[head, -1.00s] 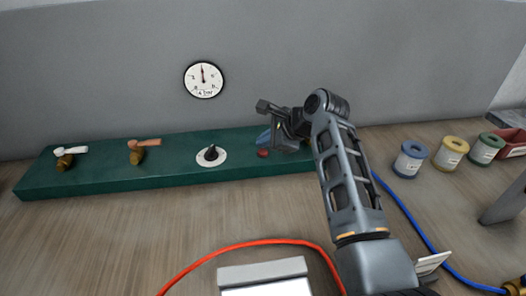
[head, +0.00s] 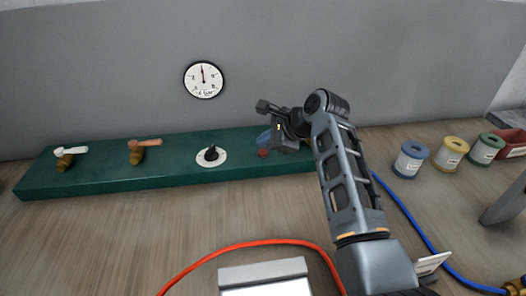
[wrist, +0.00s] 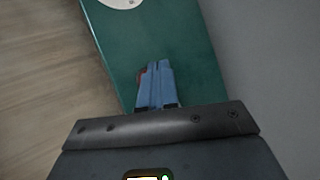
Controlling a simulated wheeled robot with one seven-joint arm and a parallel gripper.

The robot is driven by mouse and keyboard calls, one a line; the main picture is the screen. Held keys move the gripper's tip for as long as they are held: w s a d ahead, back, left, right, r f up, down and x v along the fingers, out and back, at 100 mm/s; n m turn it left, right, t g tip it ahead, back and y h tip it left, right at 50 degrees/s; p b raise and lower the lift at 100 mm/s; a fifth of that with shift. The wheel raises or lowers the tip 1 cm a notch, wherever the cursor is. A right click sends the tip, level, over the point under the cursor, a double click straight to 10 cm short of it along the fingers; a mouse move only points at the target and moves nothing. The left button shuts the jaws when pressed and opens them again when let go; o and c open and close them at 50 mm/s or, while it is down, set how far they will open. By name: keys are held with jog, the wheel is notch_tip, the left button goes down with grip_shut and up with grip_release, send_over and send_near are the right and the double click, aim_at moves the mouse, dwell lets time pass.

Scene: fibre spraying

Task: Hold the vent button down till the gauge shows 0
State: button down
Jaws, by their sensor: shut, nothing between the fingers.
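The red vent button (head: 263,153) is on the green panel, just below my gripper in the head view.
The green panel (head: 110,178) also carries a white-handled valve (head: 66,157), an orange-handled valve (head: 143,150) and a black knob on a white dial (head: 211,155). Blue (head: 410,159) and yellow (head: 450,154) spools stand at the right. A red hose (head: 235,246) and a blue hose (head: 412,221) lie on the bench.

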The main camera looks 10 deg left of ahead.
aim_at(266, 153)
jog(key=shift+f, duration=0.1)
dwell(0.6)
jog(key=shift+f, duration=0.35)
jog(key=shift+f, duration=0.45)
dwell(1.9)
jog(key=shift+r, duration=0.1)
dwell(1.9)
jog(key=shift+r+p, duration=0.85)
jog(key=shift+p, duration=0.25)
jog(key=shift+r+p, duration=0.3)
jog(key=shift+r, duration=2.15)
